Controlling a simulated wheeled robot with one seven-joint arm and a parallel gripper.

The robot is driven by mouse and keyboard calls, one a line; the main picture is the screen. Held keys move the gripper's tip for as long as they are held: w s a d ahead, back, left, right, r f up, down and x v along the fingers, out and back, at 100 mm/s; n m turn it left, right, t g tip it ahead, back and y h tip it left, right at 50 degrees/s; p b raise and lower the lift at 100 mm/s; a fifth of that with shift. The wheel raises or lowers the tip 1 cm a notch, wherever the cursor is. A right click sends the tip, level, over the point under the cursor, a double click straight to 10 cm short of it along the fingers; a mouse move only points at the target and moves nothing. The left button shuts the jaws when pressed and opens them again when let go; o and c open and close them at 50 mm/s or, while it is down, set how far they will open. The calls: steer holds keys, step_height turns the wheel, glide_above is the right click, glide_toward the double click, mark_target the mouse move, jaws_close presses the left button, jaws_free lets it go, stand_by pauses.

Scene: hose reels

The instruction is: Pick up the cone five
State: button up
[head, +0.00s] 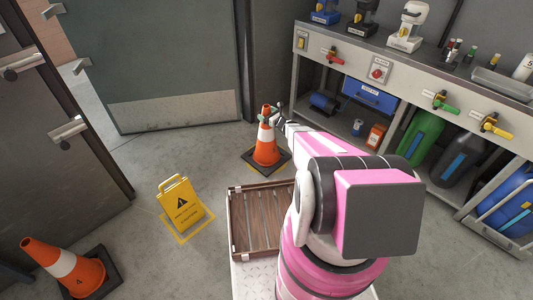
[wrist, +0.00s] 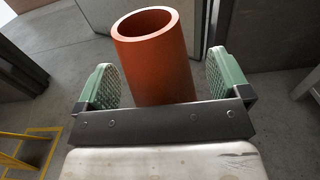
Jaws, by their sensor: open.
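An orange cone with a white band (head: 265,143) stands upright on a dark base on the floor, beyond the wooden tray. My gripper (head: 273,117) is at its top. In the wrist view the cone's hollow orange top (wrist: 155,55) rises between the two green finger pads of my gripper (wrist: 160,85). The pads stand apart on either side, with a gap showing at each. A second orange cone (head: 63,263) with a white band stands on a dark base at the lower left. I cannot read a number on either cone.
A yellow caution sign (head: 180,204) stands on a yellow-marked floor square. A wooden tray (head: 232,222) lies beside my arm. A workbench (head: 420,78) with coffee machines on top and canisters below runs along the right. Doors stand at the left and back.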

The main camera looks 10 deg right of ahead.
steer(key=shift+w+a, duration=0.1)
steer(key=shift+w, duration=0.05)
steer(key=shift+c, duration=0.3)
steer(key=c, duration=1.5)
steer(key=shift+r, duration=0.1)
jaws_close()
